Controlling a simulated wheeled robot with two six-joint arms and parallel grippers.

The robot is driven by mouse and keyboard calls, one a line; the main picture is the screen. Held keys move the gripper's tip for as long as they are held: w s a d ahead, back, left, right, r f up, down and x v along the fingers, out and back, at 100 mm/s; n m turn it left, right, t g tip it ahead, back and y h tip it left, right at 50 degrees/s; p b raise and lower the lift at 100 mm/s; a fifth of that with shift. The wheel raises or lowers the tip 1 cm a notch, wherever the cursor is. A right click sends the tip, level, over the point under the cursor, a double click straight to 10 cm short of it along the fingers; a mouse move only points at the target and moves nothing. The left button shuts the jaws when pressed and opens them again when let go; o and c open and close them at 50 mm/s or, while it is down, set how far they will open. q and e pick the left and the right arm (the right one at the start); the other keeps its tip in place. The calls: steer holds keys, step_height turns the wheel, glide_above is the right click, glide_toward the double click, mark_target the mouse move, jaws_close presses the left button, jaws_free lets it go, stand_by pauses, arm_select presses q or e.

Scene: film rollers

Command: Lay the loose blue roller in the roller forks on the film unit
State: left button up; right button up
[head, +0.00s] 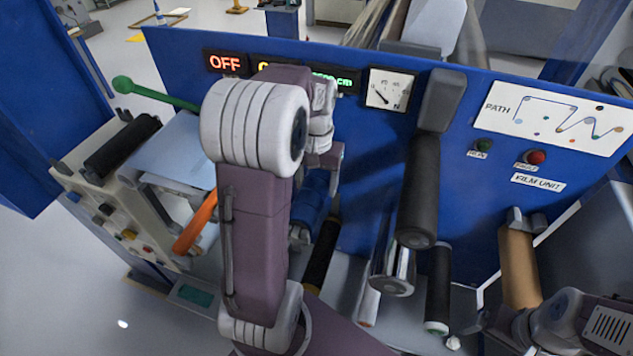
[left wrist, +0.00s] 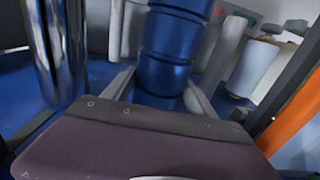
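The blue roller (head: 312,198) shows partly behind my left arm in the head view, in front of the blue panel. In the left wrist view the blue roller (left wrist: 168,50) stands between the two fingers of my left gripper (left wrist: 162,88), which appear to touch its sides. In the head view much of the left gripper is hidden by its own arm. The film unit (head: 540,182) is the blue panel with a labelled front. I cannot clearly pick out the empty roller forks. My right gripper (head: 490,322) is at the lower right, and its fingers are unclear.
An orange bar (head: 197,222) and a green-knobbed lever (head: 150,92) are at left.

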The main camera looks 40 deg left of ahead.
arm_select(q)
steer(key=shift+o, duration=1.4)
steer(key=shift+r, duration=0.2)
step_height(320, 180, up, 9)
steer(key=shift+s+f+b, duration=0.1)
steer(key=shift+f+b, duration=0.05)
steer(key=shift+b, duration=0.2)
